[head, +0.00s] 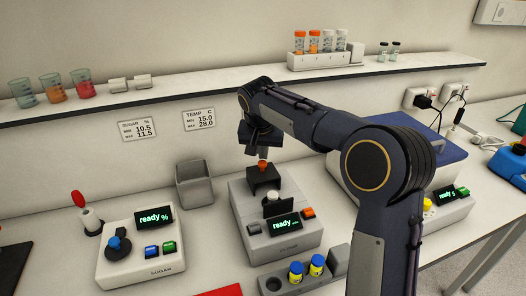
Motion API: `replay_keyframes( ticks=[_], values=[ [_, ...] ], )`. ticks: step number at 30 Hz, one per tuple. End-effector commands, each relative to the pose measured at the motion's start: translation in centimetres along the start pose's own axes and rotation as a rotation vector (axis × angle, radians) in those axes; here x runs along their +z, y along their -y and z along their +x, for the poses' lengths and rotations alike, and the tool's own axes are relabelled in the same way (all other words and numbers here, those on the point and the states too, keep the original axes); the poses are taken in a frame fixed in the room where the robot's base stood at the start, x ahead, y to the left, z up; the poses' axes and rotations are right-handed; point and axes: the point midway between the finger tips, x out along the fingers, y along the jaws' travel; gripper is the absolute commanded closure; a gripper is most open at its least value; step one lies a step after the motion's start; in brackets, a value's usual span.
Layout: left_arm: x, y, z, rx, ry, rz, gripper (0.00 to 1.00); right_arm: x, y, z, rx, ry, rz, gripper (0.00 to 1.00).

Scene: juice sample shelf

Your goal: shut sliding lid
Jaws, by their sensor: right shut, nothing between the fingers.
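The middle grey instrument (240,200) stands on the bench, its screen reading "ready". On its top, toward the back, is a black block (264,180) with an orange knob (262,165); this looks like the sliding lid. In front of it is a small pale upright piece beside a dark spot, which may be the uncovered opening. My right gripper (263,152) points down just above or behind the orange knob, shut and empty. I cannot tell whether the fingers touch the knob. My left gripper is not in view.
A grey bin (194,185) and the sugar meter (142,245) stand to the left. In front is a grey holder with two yellow-and-blue vials (296,271). A blue-topped machine (425,150) stands right, partly behind my arm. A wall shelf (200,97) runs behind.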

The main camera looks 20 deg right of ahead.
Motion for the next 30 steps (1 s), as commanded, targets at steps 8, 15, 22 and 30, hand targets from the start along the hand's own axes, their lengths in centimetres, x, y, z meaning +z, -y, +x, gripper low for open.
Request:
replay_keyframes(
  ticks=[8, 15, 22, 30],
  values=[
    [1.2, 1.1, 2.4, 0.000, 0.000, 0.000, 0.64, 3.6, -1.9, -0.8, -0.002, -0.003, -0.001, 1.00],
    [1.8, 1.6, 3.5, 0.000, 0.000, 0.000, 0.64, 6.9, -3.7, -2.3, 0.000, -0.001, -0.001, 1.00],
    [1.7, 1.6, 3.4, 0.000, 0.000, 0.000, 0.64, 7.1, -3.9, -2.6, 0.002, 0.002, 0.000, 1.00],
    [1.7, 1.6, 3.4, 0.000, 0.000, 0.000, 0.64, 7.1, -3.8, -3.2, 0.001, 0.003, -0.001, 1.00]
  ],
)
